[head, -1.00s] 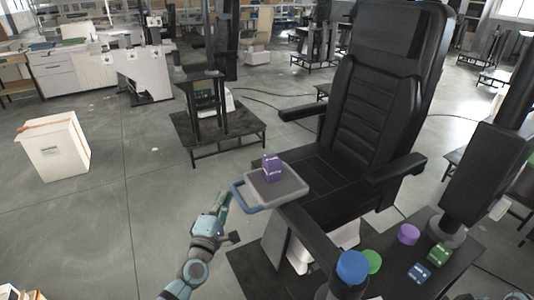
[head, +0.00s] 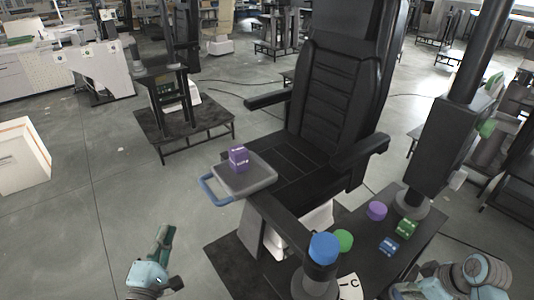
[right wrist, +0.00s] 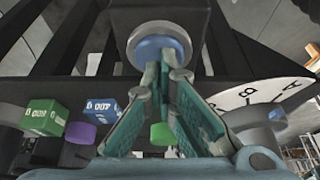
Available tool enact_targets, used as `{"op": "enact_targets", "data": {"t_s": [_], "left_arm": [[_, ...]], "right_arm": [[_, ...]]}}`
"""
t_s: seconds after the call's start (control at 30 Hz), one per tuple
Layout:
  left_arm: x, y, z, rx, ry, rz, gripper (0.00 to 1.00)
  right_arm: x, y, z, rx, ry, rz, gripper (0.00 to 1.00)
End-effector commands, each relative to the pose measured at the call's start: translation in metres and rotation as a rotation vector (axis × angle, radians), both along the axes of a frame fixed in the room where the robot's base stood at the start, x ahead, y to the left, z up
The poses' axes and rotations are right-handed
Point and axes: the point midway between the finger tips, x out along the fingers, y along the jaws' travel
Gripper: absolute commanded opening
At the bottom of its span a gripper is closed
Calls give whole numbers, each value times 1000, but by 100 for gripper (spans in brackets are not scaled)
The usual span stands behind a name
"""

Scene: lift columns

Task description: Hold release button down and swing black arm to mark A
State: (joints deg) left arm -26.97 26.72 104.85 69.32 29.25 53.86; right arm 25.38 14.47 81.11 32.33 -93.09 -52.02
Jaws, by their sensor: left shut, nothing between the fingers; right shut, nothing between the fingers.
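The black arm (head: 275,218) runs along the near side of the chair to a post topped by a blue cap (head: 324,248). Part of a white lettered dial (head: 348,287) shows below the post; in the right wrist view the dial (right wrist: 268,92) carries marks A and B. There, a blue round button (right wrist: 158,50) in a grey ring sits on a dark block. I cannot tell whether it is the same blue cap. My right gripper (right wrist: 165,75) is shut and empty, tips just below that button; contact is unclear. My left gripper (head: 163,238) is shut and empty, over open floor.
A grey tray (head: 258,180) with a blue handle holds a purple box (head: 238,159). A green cap (head: 343,240), purple cap (head: 376,211), green box (head: 405,228) and blue box (head: 389,246) lie beside the thick black column (head: 440,150).

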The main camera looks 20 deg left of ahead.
Motion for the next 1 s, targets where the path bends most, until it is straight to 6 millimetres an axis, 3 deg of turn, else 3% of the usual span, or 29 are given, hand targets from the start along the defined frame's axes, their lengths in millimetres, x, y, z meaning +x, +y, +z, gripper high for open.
{"op": "enact_targets", "data": {"t_s": [0.53, 0.8, 1.0], "left_arm": [[1, 0, 2, 0, 1, 0, 0], [1, 0, 34, 0, 0, 0, 0], [1, 0, 44, 0, 1, 0, 0]], "right_arm": [[0, 0, 2, -1, 1, -1, 0], [0, 0, 30, -1, 1, 0, 0], [0, 0, 52, 0, -2, 1, 0]]}}
